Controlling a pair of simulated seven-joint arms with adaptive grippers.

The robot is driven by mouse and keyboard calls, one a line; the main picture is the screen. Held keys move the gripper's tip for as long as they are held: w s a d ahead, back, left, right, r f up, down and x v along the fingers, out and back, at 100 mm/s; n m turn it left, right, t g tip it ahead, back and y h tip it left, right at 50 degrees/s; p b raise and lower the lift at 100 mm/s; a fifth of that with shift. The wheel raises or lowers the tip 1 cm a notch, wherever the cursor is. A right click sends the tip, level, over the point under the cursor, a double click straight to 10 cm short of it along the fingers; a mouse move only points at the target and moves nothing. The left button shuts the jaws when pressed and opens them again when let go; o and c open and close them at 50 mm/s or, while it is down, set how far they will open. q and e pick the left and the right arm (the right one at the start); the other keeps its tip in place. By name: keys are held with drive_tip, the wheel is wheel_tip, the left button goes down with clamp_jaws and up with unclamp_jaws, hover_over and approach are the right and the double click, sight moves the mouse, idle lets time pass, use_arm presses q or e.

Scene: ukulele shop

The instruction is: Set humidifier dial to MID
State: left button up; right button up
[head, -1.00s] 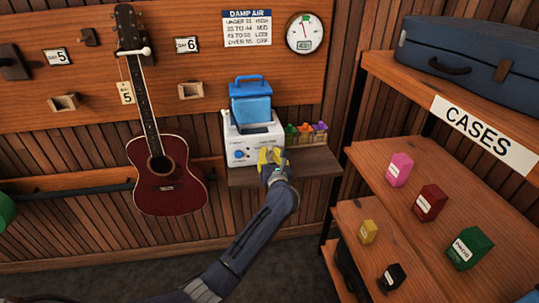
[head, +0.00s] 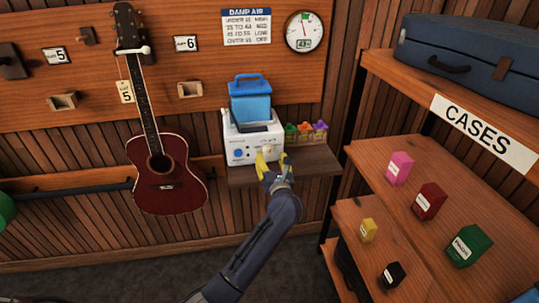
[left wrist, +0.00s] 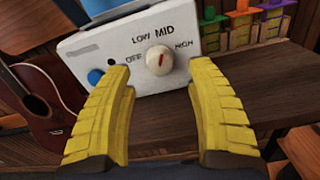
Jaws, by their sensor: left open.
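The white humidifier (head: 241,152) with a blue tank (head: 250,102) stands on a small wooden shelf against the wall. Its round cream dial (left wrist: 159,61) shows clearly in the left wrist view, among the labels OFF, LOW, MID and HIGH. The dial's red mark is nearly upright and points toward MID. In the head view the dial (head: 267,149) is just above my gripper. My left gripper (head: 270,158) has yellow fingers, is open and empty, and sits in front of and below the dial, apart from it. My right gripper is not in view.
A blue knob (left wrist: 95,77) is left of the dial on the same panel. A dark red guitar (head: 168,185) hangs to the left. The shelf (head: 312,164) is bare in front.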

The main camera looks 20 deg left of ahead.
use_arm(q)
drive_tip(key=v, duration=0.8)
idle(0.4)
